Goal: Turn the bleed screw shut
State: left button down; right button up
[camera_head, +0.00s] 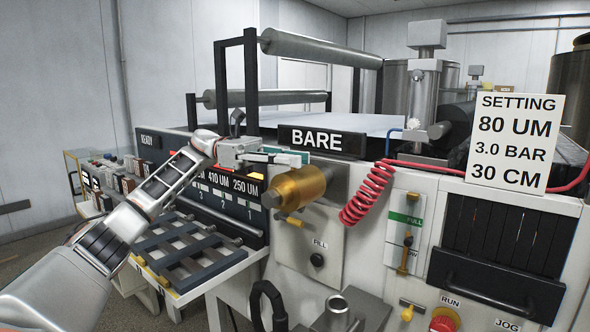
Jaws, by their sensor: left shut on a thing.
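My left gripper (283,158) reaches in from the left, its fingers pointing right, just above and left of a brass cylinder (303,186) on the machine front. It is shut on a thin, pale and green piece (299,155), mostly hidden by the fingers. The brass cylinder lies on its side with a grey end (270,198) facing left. A small brass stub (295,221) shows below it. No part is labelled as the bleed screw, so I cannot tell which one it is. My right gripper is not in view.
A BARE sign (322,141) stands behind the cylinder. A coiled red hose (368,194) hangs to its right. A FILL panel with a black knob (317,260) is below. A slotted rack (190,250) lies under my left arm. A setting card (514,142) stands at right.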

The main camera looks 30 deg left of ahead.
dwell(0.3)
pick_arm(q)
jog(key=c, duration=1.9)
grip_release()
jog(key=a, duration=1.2)
jog(key=shift+s, duration=0.35)
